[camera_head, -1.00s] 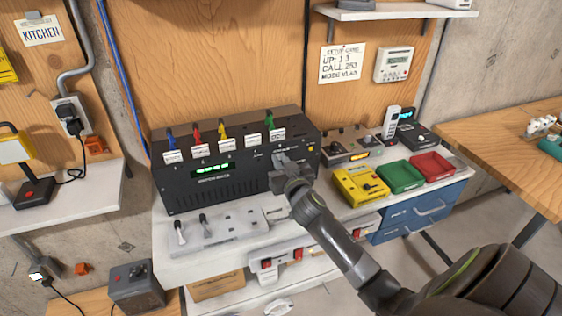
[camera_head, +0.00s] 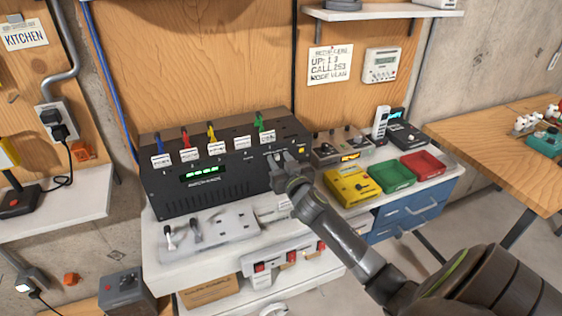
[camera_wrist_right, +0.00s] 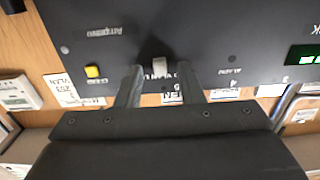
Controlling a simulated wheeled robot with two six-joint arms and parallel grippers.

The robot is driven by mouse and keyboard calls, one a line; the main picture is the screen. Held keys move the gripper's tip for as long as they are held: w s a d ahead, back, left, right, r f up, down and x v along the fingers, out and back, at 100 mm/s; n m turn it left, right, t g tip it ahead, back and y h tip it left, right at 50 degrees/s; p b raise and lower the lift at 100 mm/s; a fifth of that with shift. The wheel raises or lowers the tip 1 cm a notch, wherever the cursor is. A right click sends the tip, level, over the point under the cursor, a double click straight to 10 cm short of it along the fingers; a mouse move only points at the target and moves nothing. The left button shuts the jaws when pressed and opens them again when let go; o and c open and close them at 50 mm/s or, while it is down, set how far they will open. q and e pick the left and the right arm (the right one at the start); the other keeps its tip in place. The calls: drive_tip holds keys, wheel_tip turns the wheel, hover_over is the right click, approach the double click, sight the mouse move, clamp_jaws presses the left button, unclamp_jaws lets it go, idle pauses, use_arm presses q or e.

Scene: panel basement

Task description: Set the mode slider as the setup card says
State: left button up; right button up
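The mode slider's pale knob (camera_wrist_right: 158,66) stands out from the black device's front panel in the right wrist view, where the panel appears upside down. My right gripper (camera_wrist_right: 159,82) is open, with one finger on each side of the knob and visible gaps between. In the head view my right gripper (camera_head: 281,160) is at the right part of the black device (camera_head: 225,185) and hides the slider. The setup card (camera_head: 330,64) hangs on the wooden wall and reads UP: 1 3, CALL 253, MODE VLAN. My left gripper is out of view.
Colored cable plugs with white tags top the device. A yellow unit (camera_head: 350,188), green tray (camera_head: 391,178) and red tray (camera_head: 423,165) stand to its right. A grey power strip (camera_head: 235,222) lies in front. A small grey console (camera_head: 340,148) sits close beside the device.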

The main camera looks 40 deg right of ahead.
drive_tip(key=b+v, duration=0.4)
drive_tip(key=v, duration=1.3)
drive_tip(key=shift+s+b, duration=0.25)
drive_tip(key=shift+b, duration=0.05)
drive_tip(key=shift+d, duration=0.1)
